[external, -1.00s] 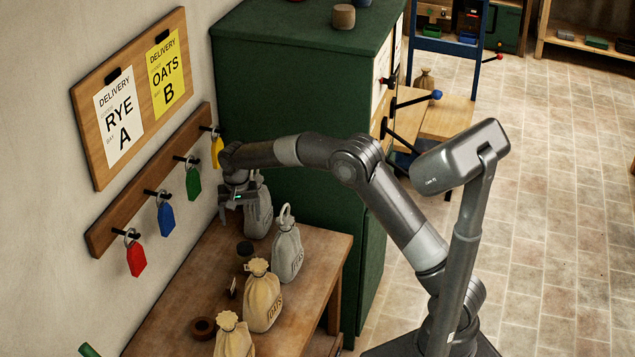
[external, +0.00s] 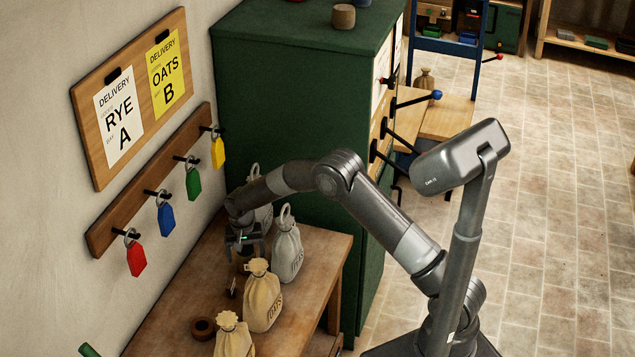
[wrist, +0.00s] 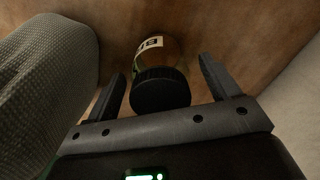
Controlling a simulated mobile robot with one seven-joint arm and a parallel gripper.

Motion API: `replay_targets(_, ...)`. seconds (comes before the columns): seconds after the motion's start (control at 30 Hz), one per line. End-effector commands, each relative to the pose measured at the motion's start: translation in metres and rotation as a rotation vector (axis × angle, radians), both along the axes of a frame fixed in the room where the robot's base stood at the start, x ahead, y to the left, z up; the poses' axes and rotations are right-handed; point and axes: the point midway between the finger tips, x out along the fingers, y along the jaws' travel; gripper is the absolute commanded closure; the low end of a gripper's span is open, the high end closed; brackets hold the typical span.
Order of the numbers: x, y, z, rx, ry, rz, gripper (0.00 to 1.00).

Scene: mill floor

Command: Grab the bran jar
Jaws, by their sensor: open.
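The bran jar (wrist: 160,90) shows in the wrist view as a glass jar with a black lid and a pale label, of which only the first letters, starting with "B", show. My gripper (wrist: 162,72) is open, with one finger on each side of the jar's lid and gaps between. In the external view my gripper (external: 245,250) is low over the bench near the wall and mostly hides the jar.
A grey cloth sack (wrist: 45,85) stands close beside the left finger. On the bench (external: 305,310) are more grey and tan sacks (external: 262,297) and a small brown bowl (external: 203,328). Coloured key tags hang on the wall rack (external: 150,195). A green cabinet (external: 300,110) stands behind.

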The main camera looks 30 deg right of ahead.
Motion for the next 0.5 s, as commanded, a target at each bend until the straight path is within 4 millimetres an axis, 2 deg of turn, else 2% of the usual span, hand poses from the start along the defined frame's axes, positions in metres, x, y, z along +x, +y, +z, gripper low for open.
replay_targets(0.1, 0.0001, 0.0001, -0.012, 0.0, 0.0, 0.0, 0.19)
replay_targets(0.3, 0.0004, 0.0002, -0.0126, 0.001, -0.001, 0.0, 0.19)
replay_targets(0.5, 0.0003, 0.0002, -0.0124, 0.001, -0.001, 0.0, 0.35)
